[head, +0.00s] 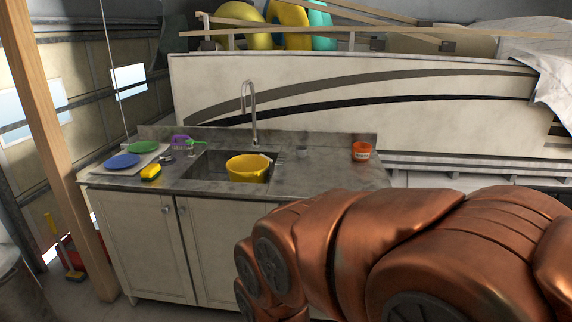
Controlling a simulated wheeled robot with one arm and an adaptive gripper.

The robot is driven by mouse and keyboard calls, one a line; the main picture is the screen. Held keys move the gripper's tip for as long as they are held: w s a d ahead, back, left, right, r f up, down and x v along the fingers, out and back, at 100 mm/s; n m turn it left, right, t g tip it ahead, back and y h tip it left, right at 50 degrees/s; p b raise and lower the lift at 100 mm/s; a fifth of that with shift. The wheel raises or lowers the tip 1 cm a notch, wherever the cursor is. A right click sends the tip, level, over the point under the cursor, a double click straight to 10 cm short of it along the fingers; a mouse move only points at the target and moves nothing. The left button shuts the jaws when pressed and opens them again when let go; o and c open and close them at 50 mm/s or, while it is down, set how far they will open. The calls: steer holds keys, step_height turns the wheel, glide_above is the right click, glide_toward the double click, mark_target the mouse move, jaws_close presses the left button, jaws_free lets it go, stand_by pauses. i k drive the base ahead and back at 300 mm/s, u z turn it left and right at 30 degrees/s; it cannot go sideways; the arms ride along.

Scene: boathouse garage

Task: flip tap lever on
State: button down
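A tall grey gooseneck tap (254,122) stands upright at the back edge of the sink (205,167). Its spout curves over to the left. Its lever is too small to make out clearly at this distance. A yellow bucket (246,168) sits in the sink, in front of the tap. My copper-coloured arm fills the lower right of the head view, in front of the counter. My gripper does not show, so its state and its distance from the tap cannot be seen.
The counter (320,176) holds a blue plate (122,161), a green plate (142,146), a yellow sponge (150,173) and an orange tub (361,151). A wooden post (55,135) stands at the left. A white boat hull (400,103) lies behind. The counter's middle right is mostly bare.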

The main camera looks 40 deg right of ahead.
mark_target(280, 161)
steer(key=k, duration=0.4)
steer(key=u, duration=0.4)
steer(key=i, duration=1.4)
steer(key=z, duration=0.55)
